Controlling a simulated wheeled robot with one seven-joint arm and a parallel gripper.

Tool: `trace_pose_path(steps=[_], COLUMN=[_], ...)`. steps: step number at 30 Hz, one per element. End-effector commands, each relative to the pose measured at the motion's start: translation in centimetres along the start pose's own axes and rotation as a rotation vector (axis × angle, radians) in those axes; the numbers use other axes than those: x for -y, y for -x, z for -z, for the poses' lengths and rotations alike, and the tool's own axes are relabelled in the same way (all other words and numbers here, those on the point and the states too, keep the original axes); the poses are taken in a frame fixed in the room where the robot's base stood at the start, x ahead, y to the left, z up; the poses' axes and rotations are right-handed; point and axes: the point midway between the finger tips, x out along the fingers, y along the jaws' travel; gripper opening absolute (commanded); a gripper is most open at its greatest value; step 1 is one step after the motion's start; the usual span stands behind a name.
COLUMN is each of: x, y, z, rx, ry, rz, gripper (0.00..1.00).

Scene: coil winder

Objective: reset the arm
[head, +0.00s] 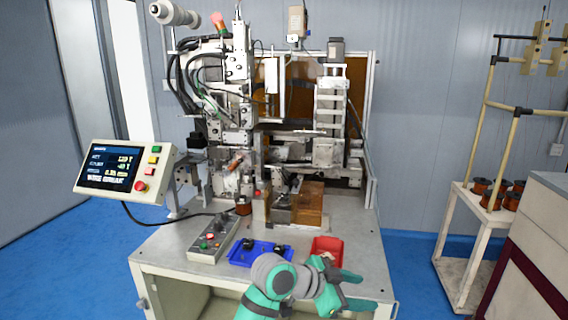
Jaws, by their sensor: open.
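My gripper (352,290) is at the lower middle of the head view, at the front edge of the machine table (165,250). Its two green fingers are spread apart and point to the right, with nothing seen between them. My arm bends in front of the blue tray and the red bin. The coil winder (235,120) stands behind, at the back of the table, clear of my gripper.
A blue tray (236,259) with dark parts and a red bin (334,246) sit close behind my arm. A button box (214,238) is left of them. A control screen (122,168) stands at left. A cart (457,235) with copper spools (483,186) is at right.

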Motion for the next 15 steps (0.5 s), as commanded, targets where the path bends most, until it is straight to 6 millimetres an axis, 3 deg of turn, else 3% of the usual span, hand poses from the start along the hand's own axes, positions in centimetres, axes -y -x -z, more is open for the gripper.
trace_pose_path(steps=[6,15], x=[-0.9,-2.2], y=[-3.3,-5.7], z=[-0.3,-3.0], rx=[-0.18,-0.366], ry=[0.153,0.38], rz=[0.106,0.274], gripper=[0.5,0.5])
